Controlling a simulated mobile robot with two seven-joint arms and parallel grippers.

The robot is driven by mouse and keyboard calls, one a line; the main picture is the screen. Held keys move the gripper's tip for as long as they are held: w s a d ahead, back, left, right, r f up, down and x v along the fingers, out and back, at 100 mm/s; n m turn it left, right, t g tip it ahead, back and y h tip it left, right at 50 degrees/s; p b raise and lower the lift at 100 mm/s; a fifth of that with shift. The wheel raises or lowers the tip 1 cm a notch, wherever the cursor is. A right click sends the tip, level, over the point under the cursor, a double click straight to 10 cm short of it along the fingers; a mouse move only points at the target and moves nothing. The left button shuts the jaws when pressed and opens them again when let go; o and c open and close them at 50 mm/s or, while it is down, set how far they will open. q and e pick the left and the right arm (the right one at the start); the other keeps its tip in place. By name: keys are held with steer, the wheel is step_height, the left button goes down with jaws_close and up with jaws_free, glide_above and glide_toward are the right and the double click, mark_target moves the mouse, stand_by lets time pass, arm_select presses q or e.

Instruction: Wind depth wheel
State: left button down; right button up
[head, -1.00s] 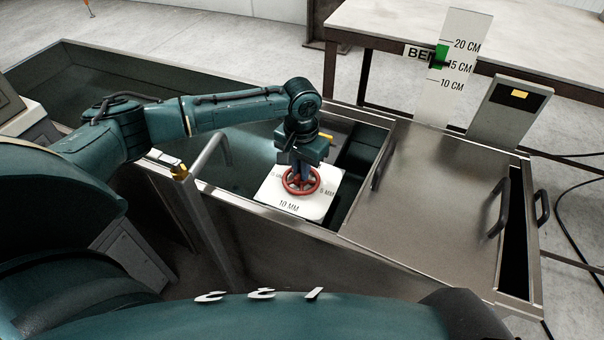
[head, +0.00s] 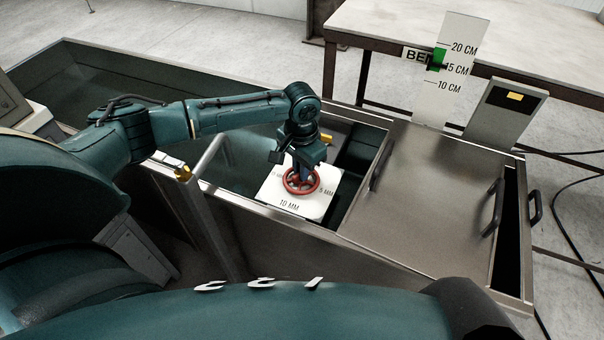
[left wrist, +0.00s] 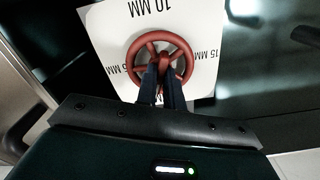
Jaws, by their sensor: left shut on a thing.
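The red depth wheel (head: 313,187) lies on a white plate (head: 290,206) marked "10 MM" and "5 MM" in the head view. My left gripper (head: 301,178) points down over the wheel. In the left wrist view the wheel (left wrist: 138,52) shows its rim and spokes, with "10 MM" at the top and "15 MM" at the right of the plate (left wrist: 205,25). The left fingers (left wrist: 163,82) are shut on the near part of the wheel around its hub. The exact contact is partly hidden by the fingers. My right gripper is not seen.
A scale board (head: 436,105) marked 10, 15 and 20 CM stands behind, with a green band near 15 CM. A flat metal lid (head: 440,190) with handles covers the right part of the tank.

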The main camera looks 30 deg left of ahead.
arm_select(q)
steer(key=shift+r+m+p, duration=0.1)
steer(key=shift+m+p, duration=0.3)
steer(key=shift+m, duration=0.4)
steer(key=shift+m+p, duration=0.6)
steer(key=shift+p, duration=0.1)
steer(key=shift+m, duration=0.4)
